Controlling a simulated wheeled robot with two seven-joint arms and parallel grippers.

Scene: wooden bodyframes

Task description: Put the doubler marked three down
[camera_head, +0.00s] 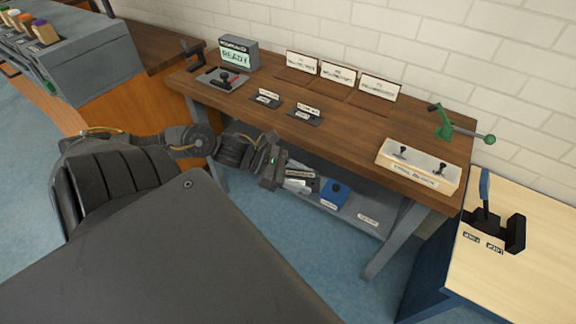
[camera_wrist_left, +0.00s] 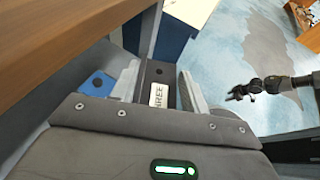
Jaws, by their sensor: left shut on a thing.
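The doubler marked three (camera_wrist_left: 158,74) is a dark flat piece with a white label that reads THREE in the left wrist view. My left gripper (camera_wrist_left: 158,92) is shut on it, with a pale finger on each side. In the head view my left gripper (camera_head: 290,178) is in front of the bench's front edge, above the lower shelf; the doubler is hard to make out there. A dark gripper (camera_wrist_left: 238,94), which looks like my right one, is small at the right of the left wrist view; its jaws are unclear.
The wooden bench (camera_head: 340,132) carries three labelled stands (camera_head: 337,74), two small dark labelled plates (camera_head: 307,112), a READY display (camera_head: 238,56) and a pale block with knobs (camera_head: 418,166). The lower shelf (camera_head: 318,201) holds a blue piece (camera_head: 335,193). A pale table (camera_head: 530,262) stands right.

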